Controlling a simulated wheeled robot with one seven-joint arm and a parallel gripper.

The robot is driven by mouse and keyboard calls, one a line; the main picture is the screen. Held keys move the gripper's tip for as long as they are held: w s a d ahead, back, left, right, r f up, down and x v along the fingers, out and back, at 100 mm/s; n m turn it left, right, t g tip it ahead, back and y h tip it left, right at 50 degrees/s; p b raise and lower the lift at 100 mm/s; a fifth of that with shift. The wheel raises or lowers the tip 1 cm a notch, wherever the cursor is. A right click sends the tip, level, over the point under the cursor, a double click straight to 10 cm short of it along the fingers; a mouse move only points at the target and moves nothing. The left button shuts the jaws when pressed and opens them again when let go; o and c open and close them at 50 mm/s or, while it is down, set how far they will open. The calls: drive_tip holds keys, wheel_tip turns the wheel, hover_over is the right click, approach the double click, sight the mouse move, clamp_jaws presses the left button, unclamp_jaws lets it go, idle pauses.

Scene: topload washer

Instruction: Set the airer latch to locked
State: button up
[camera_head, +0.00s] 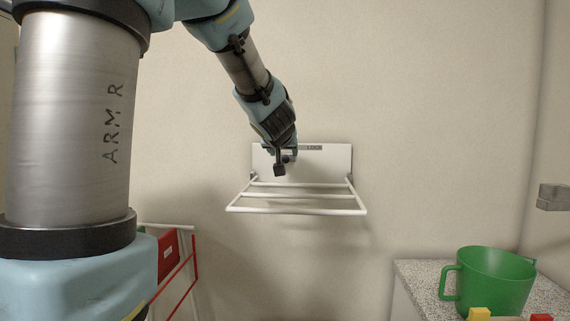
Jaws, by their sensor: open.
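The airer is a white wall-mounted rack. Its back plate (328,165) is flat on the wall, and its white bar frame (297,210) sticks out below, toward me. A small grey label strip (313,148) with dark lettering too small to read is at the plate's top edge. My gripper (283,165) is open in front of the plate's left half, just left of the label. Its dark fingers and the wrist cover that part of the plate. The latch itself cannot be made out clearly; it is probably hidden behind my gripper. Whether the fingers touch anything cannot be told.
A green mug-like tub (495,283) stands on a speckled counter (418,275) at the lower right. A red and white folding frame (178,262) is at the lower left. A grey block (553,197) juts in at the right edge. The wall around the airer is clear.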

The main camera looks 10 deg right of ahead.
sight(285, 157)
drive_tip(key=b+x, duration=0.1)
drive_tip(key=x, duration=0.5)
drive_tip(key=shift+w, duration=0.1)
clamp_jaws()
idle(0.4)
idle(0.9)
